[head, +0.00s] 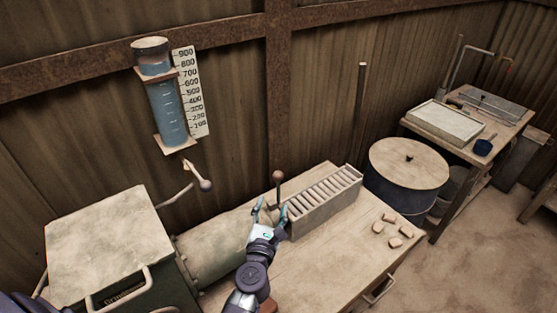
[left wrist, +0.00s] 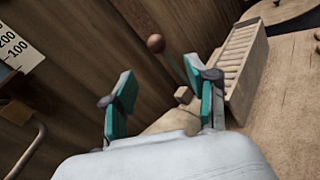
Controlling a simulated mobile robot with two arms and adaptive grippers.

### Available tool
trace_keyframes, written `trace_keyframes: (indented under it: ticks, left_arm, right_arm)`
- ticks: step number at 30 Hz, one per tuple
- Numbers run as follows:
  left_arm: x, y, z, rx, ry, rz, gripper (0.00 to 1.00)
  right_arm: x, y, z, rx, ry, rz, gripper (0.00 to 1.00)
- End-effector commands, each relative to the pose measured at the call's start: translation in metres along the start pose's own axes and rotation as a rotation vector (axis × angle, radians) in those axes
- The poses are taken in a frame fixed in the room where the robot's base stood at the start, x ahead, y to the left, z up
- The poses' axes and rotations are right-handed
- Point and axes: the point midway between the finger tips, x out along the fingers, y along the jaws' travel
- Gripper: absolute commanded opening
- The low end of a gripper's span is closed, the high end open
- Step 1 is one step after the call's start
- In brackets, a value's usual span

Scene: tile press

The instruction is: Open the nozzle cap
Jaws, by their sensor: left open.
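The green-grey press has a tan-topped housing (head: 95,240) and a long barrel (head: 215,240) on the bench. A lever with a round brown knob (head: 278,175) rises by the barrel's far end; the knob also shows in the left wrist view (left wrist: 155,43). My left gripper (head: 269,208) is open at that end, with its fingers apart. In the left wrist view, a tan rounded nozzle end (left wrist: 172,122) and a small block (left wrist: 183,94) show between or beyond the fingers. I cannot tell the cap apart from these parts. My right gripper is not in view.
A slatted rack (head: 325,200) stands close right of my left gripper. Several small tan blocks (head: 378,227) lie on the bench (head: 335,265). A round lidded drum (head: 408,165) stands behind it. A measuring cylinder (head: 168,110) with a scale hangs on the wall. The bench front is mostly clear.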

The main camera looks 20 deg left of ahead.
Motion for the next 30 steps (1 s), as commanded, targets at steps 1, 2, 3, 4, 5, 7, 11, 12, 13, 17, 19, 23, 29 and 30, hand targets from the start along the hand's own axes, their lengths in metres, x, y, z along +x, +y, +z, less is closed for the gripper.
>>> trace_keyframes:
  ticks: [1,2,3,4,5,7,11,12,13,17,19,23,29,30]
  left_arm:
    - [0.003,0.001,0.0,-0.018,0.005,0.006,0.58]
    - [0.005,0.001,0.0,-0.023,0.006,0.009,0.58]
    - [0.009,0.002,0.0,-0.025,0.007,0.01,0.58]
    - [0.013,0.002,0.0,-0.025,0.007,0.01,0.58]
    - [0.018,0.002,0.001,-0.024,0.006,0.01,0.58]
    - [0.031,0.003,0.001,-0.022,0.005,0.011,0.58]
    - [0.059,0.003,0.001,-0.019,0.004,0.01,0.58]
    - [0.068,0.002,0.0,-0.019,0.004,0.009,0.58]
    - [0.075,0.002,0.0,-0.019,0.004,0.009,0.58]
    - [0.101,0.002,-0.002,-0.018,0.005,0.008,0.58]
    - [0.112,0.003,-0.001,-0.019,0.005,0.009,0.58]
    - [0.128,0.002,-0.002,-0.018,0.005,0.008,0.58]
    - [0.138,0.002,-0.002,-0.019,0.007,0.007,0.58]
    - [0.138,0.002,-0.002,-0.019,0.007,0.008,0.58]
  right_arm:
    - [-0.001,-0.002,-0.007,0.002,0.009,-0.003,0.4]
    - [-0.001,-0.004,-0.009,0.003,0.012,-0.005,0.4]
    - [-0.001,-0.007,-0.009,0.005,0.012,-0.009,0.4]
    - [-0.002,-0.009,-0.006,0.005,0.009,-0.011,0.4]
    - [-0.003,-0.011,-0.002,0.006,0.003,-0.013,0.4]
    - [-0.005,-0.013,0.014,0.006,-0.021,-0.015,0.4]
    - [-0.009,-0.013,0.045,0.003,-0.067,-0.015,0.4]
    - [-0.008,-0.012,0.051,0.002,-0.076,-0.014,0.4]
    - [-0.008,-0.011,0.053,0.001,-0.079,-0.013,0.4]
    - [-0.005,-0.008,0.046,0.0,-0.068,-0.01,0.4]
    - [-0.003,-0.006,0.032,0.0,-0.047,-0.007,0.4]
    - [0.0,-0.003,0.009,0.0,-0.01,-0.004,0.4]
    - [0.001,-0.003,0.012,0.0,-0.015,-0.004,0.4]
    - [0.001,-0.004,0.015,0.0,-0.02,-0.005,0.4]
